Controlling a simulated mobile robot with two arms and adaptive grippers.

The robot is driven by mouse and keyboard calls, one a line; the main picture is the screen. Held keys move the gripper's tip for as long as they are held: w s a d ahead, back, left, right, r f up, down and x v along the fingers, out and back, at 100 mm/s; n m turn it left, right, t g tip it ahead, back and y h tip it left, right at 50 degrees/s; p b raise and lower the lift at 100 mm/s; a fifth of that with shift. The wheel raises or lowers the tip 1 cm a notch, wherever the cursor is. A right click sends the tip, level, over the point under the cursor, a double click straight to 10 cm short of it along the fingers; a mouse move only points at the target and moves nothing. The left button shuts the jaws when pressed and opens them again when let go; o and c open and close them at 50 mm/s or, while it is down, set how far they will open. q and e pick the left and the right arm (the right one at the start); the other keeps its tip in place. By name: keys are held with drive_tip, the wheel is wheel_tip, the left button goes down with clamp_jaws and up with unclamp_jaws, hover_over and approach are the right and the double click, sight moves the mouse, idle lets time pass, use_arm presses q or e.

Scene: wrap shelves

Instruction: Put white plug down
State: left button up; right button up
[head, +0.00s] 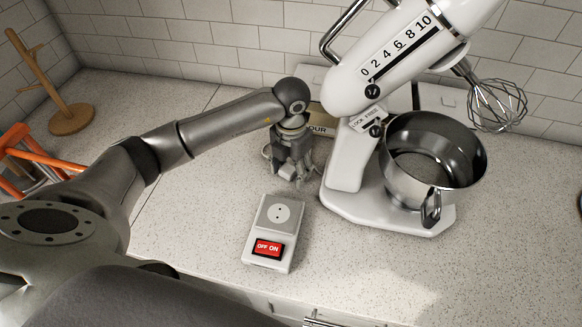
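My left gripper (291,174) points down over the counter, just behind the socket box and left of the stand mixer. Its fingers are small and dark in this view, and I cannot tell whether they are open or shut. I cannot make out a white plug clearly; a thin pale loop, perhaps a cord, shows at the left side of the gripper. The white socket box (255,243) lies on the counter, with a round socket on top and a red OFF/ON switch at its front. The socket looks empty. My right gripper is not in view.
A white stand mixer (346,166) with a steel bowl (436,152) and raised whisk (496,104) stands close right of my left gripper. A wooden mug tree (72,118) and an orange rack (14,138) are at left. The counter (365,262) is clear at front right.

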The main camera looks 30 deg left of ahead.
sight(291, 170)
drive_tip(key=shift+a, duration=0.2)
use_arm(q)
drive_tip(key=shift+r, duration=0.1)
drive_tip(key=shift+w+r+p, duration=0.1)
drive_tip(key=shift+r+p, duration=0.15)
drive_tip(key=shift+p, duration=0.15)
drive_tip(key=shift+r+p, duration=0.45)
drive_tip(key=shift+r+b, duration=0.65)
drive_tip(key=shift+b, duration=0.1)
wheel_tip(291, 170, up, 10)
drive_tip(key=b, duration=0.2)
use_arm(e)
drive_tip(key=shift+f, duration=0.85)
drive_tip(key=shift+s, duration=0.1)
